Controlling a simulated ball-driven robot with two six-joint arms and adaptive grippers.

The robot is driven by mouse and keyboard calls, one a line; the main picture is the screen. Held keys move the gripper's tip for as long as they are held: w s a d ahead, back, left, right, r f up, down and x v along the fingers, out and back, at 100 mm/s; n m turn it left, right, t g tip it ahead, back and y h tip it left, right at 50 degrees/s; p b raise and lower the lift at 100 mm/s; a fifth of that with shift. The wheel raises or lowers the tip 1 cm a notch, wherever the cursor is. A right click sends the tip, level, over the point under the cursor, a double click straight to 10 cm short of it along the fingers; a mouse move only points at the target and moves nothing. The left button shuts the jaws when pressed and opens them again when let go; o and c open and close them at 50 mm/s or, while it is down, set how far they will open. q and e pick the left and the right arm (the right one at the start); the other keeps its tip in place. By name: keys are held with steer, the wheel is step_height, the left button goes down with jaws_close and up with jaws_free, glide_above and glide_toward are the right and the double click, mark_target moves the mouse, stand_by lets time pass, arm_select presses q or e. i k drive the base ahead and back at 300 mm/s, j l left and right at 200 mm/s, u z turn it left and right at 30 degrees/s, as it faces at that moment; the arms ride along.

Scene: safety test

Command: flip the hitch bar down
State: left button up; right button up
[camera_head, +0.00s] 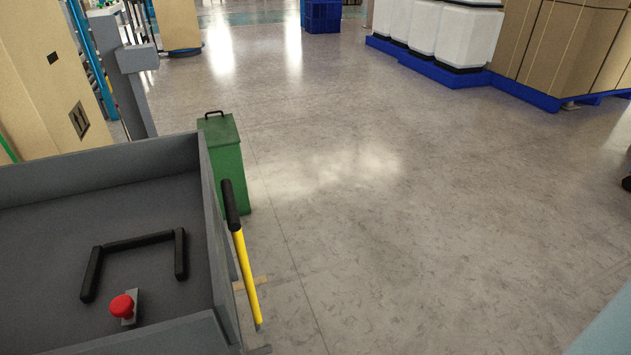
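The hitch bar (245,275) appears to be the yellow bar with a black grip (230,206) at its upper end. It stands tilted up along the outer right side of a grey cart (216,240), with the grip rising above the cart's rim. The yellow part runs down toward the floor at the cart's lower right. How its lower end joins the cart is hard to tell. Neither of my grippers is in view.
The cart bed holds a black U-shaped bar (138,240) and a red knob (122,306). A green bin (226,165) stands just behind the bar. Boxes and white containers on blue pallets (440,75) line the back right. The floor (400,240) right of the bar is clear.

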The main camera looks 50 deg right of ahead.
mark_target(233, 219)
steer(key=z, duration=0.85)
